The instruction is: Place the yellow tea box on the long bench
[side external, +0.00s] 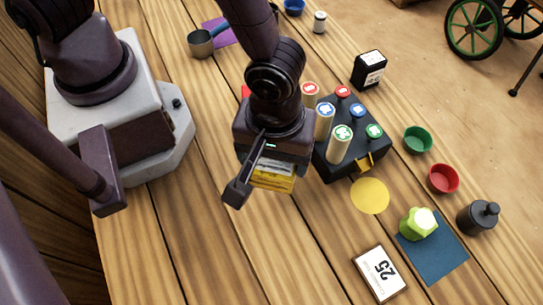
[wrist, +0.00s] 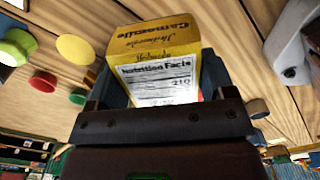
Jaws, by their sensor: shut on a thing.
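The yellow tea box (wrist: 155,62) fills the middle of the wrist view, with "Chamomile" lettering and a white nutrition panel facing the camera. My gripper (wrist: 160,95) is shut on it, with a finger on each side. In the side view, the lower part of the yellow tea box (side external: 273,177) shows beneath my gripper (side external: 270,160). My gripper hides most of the box there. The box is over the planks of the long wooden bench (side external: 215,255); I cannot tell whether it touches them.
A dark rack (side external: 330,168) with several colour-topped cylinders stands close right of my gripper. Bench planks at front left are clear.

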